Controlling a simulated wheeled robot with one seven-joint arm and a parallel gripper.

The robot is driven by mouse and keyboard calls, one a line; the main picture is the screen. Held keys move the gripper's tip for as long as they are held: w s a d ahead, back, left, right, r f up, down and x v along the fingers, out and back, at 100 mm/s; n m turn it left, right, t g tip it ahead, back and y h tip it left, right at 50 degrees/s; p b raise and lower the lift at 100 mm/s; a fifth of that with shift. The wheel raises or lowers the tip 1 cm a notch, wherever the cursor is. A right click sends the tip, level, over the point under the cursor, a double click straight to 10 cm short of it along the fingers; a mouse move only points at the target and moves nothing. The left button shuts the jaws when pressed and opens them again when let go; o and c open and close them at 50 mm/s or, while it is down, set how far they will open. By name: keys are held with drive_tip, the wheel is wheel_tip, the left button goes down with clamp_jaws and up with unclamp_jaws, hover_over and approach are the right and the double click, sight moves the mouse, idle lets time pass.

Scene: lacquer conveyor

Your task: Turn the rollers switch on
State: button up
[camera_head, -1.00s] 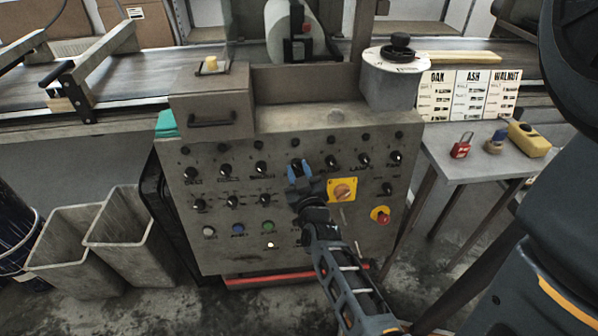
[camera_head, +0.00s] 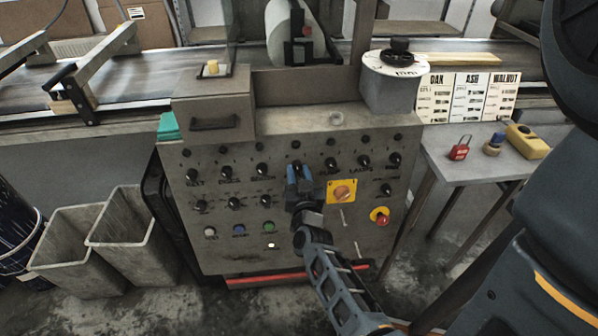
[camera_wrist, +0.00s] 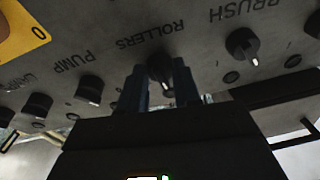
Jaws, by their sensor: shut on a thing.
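The rollers switch (camera_wrist: 160,68) is a black rotary knob under the label ROLLERS in the wrist view, where the picture is upside down. My gripper (camera_wrist: 160,85) has its two blue fingers on either side of this knob and is shut on it. In the head view my gripper (camera_head: 298,180) reaches the upper row of knobs on the grey control panel (camera_head: 225,270); its fingers mostly hide the rollers knob there. The exact angle of the knob's pointer is hard to read.
The brush knob (camera_wrist: 242,45) and pump knob (camera_wrist: 90,88) flank the rollers knob closely. A yellow-plated orange rotary switch (camera_head: 342,191) and a red emergency button (camera_head: 381,216) sit lower right. A side table (camera_head: 455,172) stands to the right, grey bins (camera_head: 75,255) to the left.

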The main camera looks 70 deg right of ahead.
drive_tip(key=m+g+p, duration=0.1)
drive_tip(key=m, duration=0.3)
drive_tip(key=shift+w+h, duration=0.15)
drive_tip(key=shift+h, duration=0.15)
drive_tip(key=shift+a+m+g+p, duration=0.1)
drive_tip(key=shift+m+g+p, duration=0.5)
drive_tip(key=shift+m, duration=1.7)
drive_tip(key=o, duration=1)
drive_tip(key=shift+o, duration=0.2)
drive_tip(key=b+v, duration=0.1)
drive_tip(key=v, duration=0.6)
drive_tip(key=shift+a, duration=0.35)
